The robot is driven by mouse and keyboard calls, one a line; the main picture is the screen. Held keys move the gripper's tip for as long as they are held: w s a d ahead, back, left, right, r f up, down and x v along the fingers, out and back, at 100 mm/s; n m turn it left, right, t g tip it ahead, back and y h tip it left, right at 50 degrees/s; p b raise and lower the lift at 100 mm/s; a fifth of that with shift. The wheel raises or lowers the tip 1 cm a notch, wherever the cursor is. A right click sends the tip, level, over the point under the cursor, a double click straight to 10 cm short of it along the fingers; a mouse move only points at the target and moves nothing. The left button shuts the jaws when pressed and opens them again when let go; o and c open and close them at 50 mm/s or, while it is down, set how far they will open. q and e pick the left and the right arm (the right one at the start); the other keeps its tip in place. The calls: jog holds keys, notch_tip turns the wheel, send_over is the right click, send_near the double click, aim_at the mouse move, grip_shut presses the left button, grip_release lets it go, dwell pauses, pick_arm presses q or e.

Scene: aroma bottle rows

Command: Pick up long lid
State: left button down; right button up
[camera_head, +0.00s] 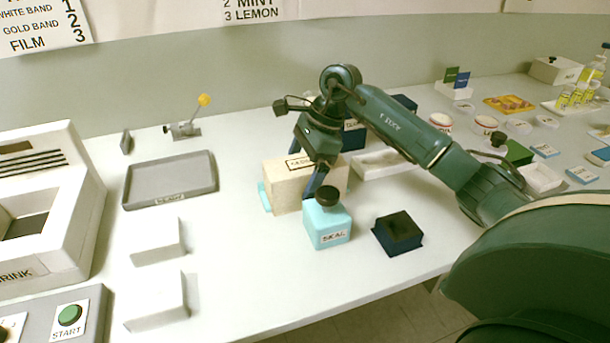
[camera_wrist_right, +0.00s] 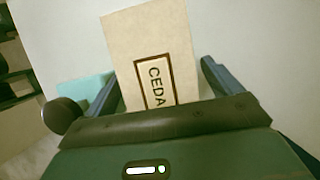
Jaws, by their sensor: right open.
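A long beige box-shaped piece (camera_head: 283,190) with a framed label stands on the table in the head view. In the right wrist view this piece (camera_wrist_right: 145,40) reads "CEDA", the rest being cut off. I cannot tell whether it is a separate lid or a whole box. My right gripper (camera_head: 311,182) points down over it, partly hiding its top. In the right wrist view the gripper (camera_wrist_right: 158,78) is open, with one finger on each side of the beige piece. Contact is not clear. My left gripper is not in view.
A light-blue block (camera_head: 327,228) with a dark knob stands close in front of the gripper. A dark-blue box (camera_head: 398,235) is right of it. A grey tray (camera_head: 170,181) and two white blocks (camera_head: 155,301) lie left. The front middle is clear.

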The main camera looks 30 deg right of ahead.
jog(key=shift+f, duration=0.15)
jog(key=shift+c, duration=0.4)
jog(key=c, duration=1)
